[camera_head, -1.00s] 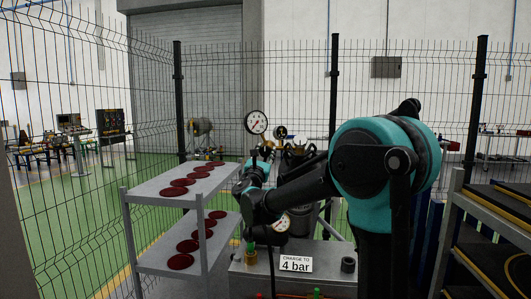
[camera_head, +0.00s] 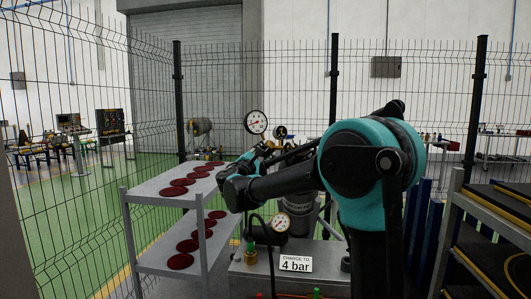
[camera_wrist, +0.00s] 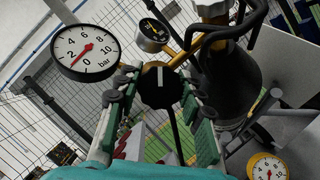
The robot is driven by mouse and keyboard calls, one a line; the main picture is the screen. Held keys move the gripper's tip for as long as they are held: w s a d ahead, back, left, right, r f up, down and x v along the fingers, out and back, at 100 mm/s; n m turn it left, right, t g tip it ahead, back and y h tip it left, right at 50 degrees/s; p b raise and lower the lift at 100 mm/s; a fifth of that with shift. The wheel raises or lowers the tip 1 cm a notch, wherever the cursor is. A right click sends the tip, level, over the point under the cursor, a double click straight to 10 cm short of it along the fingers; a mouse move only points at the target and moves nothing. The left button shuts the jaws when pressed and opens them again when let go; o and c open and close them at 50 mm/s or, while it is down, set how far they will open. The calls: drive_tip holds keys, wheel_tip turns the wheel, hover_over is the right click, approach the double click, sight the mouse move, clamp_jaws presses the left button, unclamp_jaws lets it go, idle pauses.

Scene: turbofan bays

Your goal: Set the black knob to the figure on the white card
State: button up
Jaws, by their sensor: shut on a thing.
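The white card (camera_head: 296,264) in the head view reads "CHARGE TO 4 bar". In the wrist view the black knob (camera_wrist: 157,86), with a white mark pointing up, sits between the green fingers of my gripper (camera_wrist: 160,95), which is shut on it. The large white gauge (camera_wrist: 87,52) beside it is marked 0 to 10 bar. Its red needle lies between 0 and 2. In the head view this gauge (camera_head: 256,122) stands above my gripper (camera_head: 262,151). My arm hides the knob there.
A smaller dark-faced gauge (camera_wrist: 152,34) stands behind the knob. A yellow-rimmed gauge (camera_wrist: 267,168) is lower right, near a dark cylinder (camera_wrist: 229,82). A grey shelf (camera_head: 145,195) with dark red discs stands left, another rack (camera_head: 500,210) right. Wire fence encloses the back.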

drive_tip(key=m+g, duration=0.2)
drive_tip(key=m, duration=0.4)
drive_tip(key=m+g, duration=0.1)
drive_tip(key=m, duration=0.1)
drive_tip(key=m+g+y, duration=0.1)
drive_tip(key=m, duration=0.2)
drive_tip(key=shift+f, duration=0.15)
drive_tip(key=shift+m, duration=0.3)
drive_tip(key=o, duration=1.2)
drive_tip(key=shift+c, duration=0.2)
drive_tip(key=shift+s, duration=0.1)
drive_tip(key=v, duration=1.2)
drive_tip(key=shift+d, duration=0.1)
